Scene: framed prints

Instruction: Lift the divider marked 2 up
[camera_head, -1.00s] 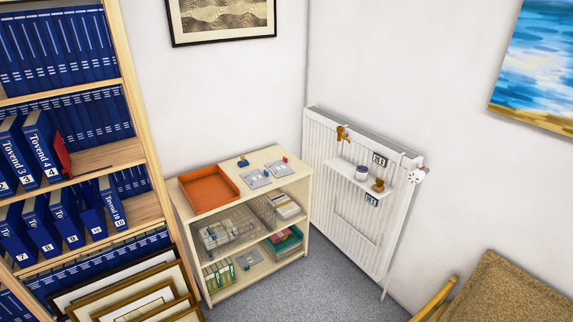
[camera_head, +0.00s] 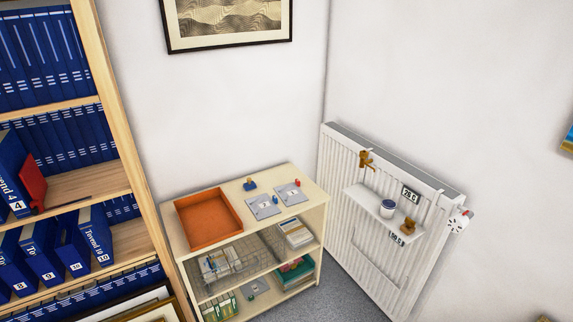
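No mark 2 can be read on anything in the head view. Two thin grey plates with small dark details lie on top of the low cream cabinet (camera_head: 249,219): a left plate (camera_head: 262,207) and a right plate (camera_head: 291,194). Another grey plate (camera_head: 255,287) is on the lower shelf. A wire mesh basket (camera_head: 229,264) with white items stands on the middle shelf. I cannot tell which of these, if any, is the divider. Neither of my grippers is in view.
An orange tray (camera_head: 208,219), a blue stamp-like object (camera_head: 250,184) and a small red object are on the cabinet top. A bookcase (camera_head: 128,130) with blue binders stands left. A white radiator (camera_head: 350,200) with a small shelf (camera_head: 366,203) stands right. Grey floor shows between them.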

